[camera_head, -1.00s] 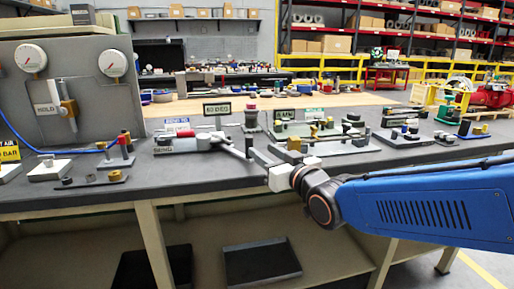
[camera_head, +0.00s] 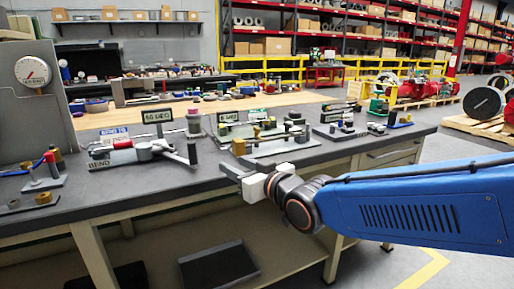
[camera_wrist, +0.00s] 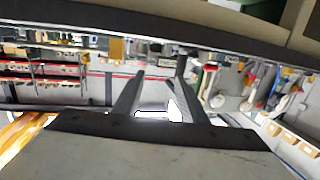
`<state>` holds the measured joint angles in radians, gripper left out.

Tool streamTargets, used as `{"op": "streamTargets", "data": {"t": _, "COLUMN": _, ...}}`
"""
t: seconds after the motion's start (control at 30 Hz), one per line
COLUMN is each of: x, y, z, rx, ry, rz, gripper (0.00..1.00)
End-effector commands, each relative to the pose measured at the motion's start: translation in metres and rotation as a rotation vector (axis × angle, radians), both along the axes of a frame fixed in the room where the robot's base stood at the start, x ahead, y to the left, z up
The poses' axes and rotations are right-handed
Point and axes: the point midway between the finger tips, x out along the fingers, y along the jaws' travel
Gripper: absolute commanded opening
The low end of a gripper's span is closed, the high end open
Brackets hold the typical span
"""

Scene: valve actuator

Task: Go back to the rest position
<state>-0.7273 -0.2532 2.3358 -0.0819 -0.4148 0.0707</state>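My gripper (camera_head: 230,170) is at the end of my blue arm, in front of the bench's front edge in the head view. It looks small there. In the wrist view, its two dark fingers (camera_wrist: 160,75) stand apart with nothing visible between them, so it is open and empty. The bench (camera_head: 130,195) with its dark top lies behind it.
A fixture plate with brass and grey parts (camera_head: 262,140) stands behind my gripper. A smaller plate with parts (camera_head: 345,130) lies right of it. A gauge panel (camera_head: 35,105) stands at the left. Open floor (camera_head: 385,265) shows right of the bench. A dark bin (camera_head: 218,266) lies on the lower shelf.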

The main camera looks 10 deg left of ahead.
Motion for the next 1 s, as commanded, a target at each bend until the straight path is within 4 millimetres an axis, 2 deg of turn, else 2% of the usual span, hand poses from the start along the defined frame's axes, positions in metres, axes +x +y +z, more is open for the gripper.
{"op": "streamTargets", "data": {"t": 0.03, "x": 0.005, "y": -0.025, "z": -0.004, "rx": -0.026, "ry": 0.027, "rz": -0.041, "gripper": 0.38}}
{"op": "streamTargets", "data": {"t": 0.23, "x": 0.008, "y": -0.127, "z": -0.041, "rx": -0.155, "ry": 0.189, "rz": -0.203, "gripper": 0.38}}
{"op": "streamTargets", "data": {"t": 0.37, "x": -0.006, "y": -0.191, "z": -0.065, "rx": -0.222, "ry": 0.306, "rz": -0.303, "gripper": 0.38}}
{"op": "streamTargets", "data": {"t": 0.47, "x": -0.025, "y": -0.237, "z": -0.084, "rx": -0.268, "ry": 0.401, "rz": -0.375, "gripper": 0.38}}
{"op": "streamTargets", "data": {"t": 0.57, "x": -0.05, "y": -0.279, "z": -0.103, "rx": -0.308, "ry": 0.503, "rz": -0.444, "gripper": 0.38}}
{"op": "streamTargets", "data": {"t": 0.7, "x": -0.094, "y": -0.331, "z": -0.128, "rx": -0.352, "ry": 0.648, "rz": -0.532, "gripper": 0.38}}
{"op": "streamTargets", "data": {"t": 0.83, "x": -0.141, "y": -0.367, "z": -0.149, "rx": -0.378, "ry": 0.786, "rz": -0.603, "gripper": 0.38}}
{"op": "streamTargets", "data": {"t": 1.0, "x": -0.193, "y": -0.394, "z": -0.169, "rx": -0.396, "ry": 0.928, "rz": -0.663, "gripper": 0.38}}
